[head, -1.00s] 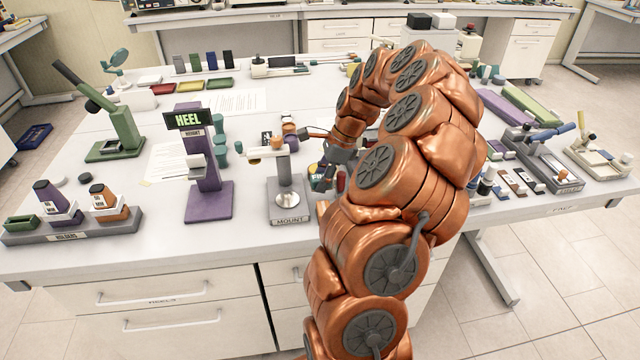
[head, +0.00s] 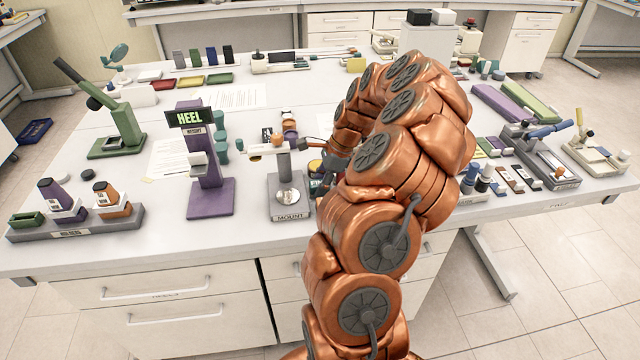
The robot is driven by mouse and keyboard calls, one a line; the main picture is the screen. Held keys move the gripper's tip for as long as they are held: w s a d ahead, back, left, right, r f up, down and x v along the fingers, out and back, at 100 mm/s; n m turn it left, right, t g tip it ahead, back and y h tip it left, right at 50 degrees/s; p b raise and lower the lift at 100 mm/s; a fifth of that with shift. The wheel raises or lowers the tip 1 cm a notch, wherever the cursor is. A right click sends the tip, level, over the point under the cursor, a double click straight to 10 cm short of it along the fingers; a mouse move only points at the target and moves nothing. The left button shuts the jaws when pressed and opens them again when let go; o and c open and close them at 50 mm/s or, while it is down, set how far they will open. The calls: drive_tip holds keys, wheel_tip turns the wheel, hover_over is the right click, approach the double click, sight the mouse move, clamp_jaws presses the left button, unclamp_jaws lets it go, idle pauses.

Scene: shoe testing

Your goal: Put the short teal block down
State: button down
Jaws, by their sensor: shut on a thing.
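My gripper (head: 334,163) is a dark grey shape, mostly hidden behind my copper arm. It is low over the middle of the table, just right of the mount stand (head: 289,197). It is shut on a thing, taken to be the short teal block. The block cannot be made out in the head view, nor can I tell whether it touches the table. Several teal round pieces (head: 222,152) stand beside the purple heel stand (head: 207,172).
The grey holders rack (head: 75,222) is at the front left and a green press (head: 125,130) behind it. Small bottles and clamp tools (head: 545,165) crowd the right side. A paper sheet (head: 235,97) lies at the back.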

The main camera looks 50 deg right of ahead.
drive_tip(key=shift+s+f, duration=0.1)
drive_tip(key=shift+f, duration=0.2)
